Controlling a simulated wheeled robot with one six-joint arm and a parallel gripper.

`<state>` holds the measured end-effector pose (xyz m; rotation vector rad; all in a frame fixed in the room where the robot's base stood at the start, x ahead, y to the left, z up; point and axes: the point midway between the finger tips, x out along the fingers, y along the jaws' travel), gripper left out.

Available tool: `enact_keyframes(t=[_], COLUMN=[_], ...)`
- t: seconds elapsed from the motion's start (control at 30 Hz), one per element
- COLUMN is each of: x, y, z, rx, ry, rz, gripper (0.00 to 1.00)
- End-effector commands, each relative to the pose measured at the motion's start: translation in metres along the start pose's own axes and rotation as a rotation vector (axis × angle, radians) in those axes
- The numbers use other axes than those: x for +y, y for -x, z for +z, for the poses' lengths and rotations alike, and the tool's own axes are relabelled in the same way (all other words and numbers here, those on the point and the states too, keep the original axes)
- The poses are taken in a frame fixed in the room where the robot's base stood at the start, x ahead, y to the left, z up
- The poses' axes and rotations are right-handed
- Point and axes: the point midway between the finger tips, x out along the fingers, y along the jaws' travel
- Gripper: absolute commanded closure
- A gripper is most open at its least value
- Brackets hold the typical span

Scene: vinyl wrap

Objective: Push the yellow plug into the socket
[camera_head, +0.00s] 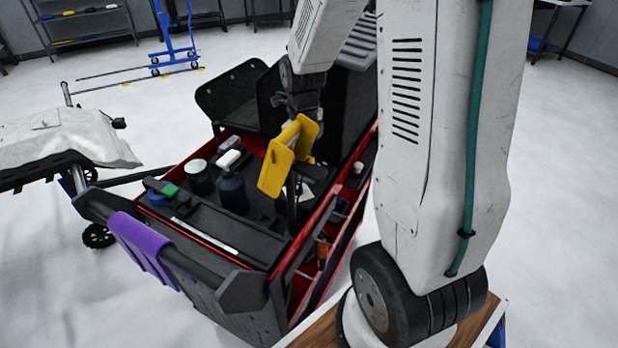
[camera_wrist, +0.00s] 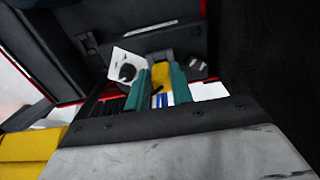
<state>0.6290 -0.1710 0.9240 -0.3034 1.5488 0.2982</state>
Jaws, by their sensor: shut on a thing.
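My gripper (camera_wrist: 160,82) shows in the wrist view as two teal fingers, close together and shut on a small yellow piece, the yellow plug (camera_wrist: 158,88). Only a little of the plug shows between the fingers. Just left of the fingertips is a white plate with a dark round part (camera_wrist: 127,71), which may be the socket; I cannot tell for sure. The plug looks apart from it. In the head view the fingers, plug and socket are hidden or too small to make out, behind yellow panels at the end of my arm.
A red and black tool cart (camera_head: 262,255) stands below my arm. On it are a dark blue bottle (camera_head: 232,190), a black jar (camera_head: 199,178) and a green-topped item (camera_head: 168,189). A purple cloth (camera_head: 140,248) hangs on its handle. A covered trolley (camera_head: 60,140) stands at left.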

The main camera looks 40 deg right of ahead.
Motion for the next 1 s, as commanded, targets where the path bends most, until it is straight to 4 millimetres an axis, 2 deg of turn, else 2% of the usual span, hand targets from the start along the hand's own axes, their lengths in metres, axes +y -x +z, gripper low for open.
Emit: enact_keyframes(t=[1.0], x=[0.0002], y=[-0.0064], z=[0.0], rx=[0.0], ry=[0.0], rz=[0.0], gripper=[0.99])
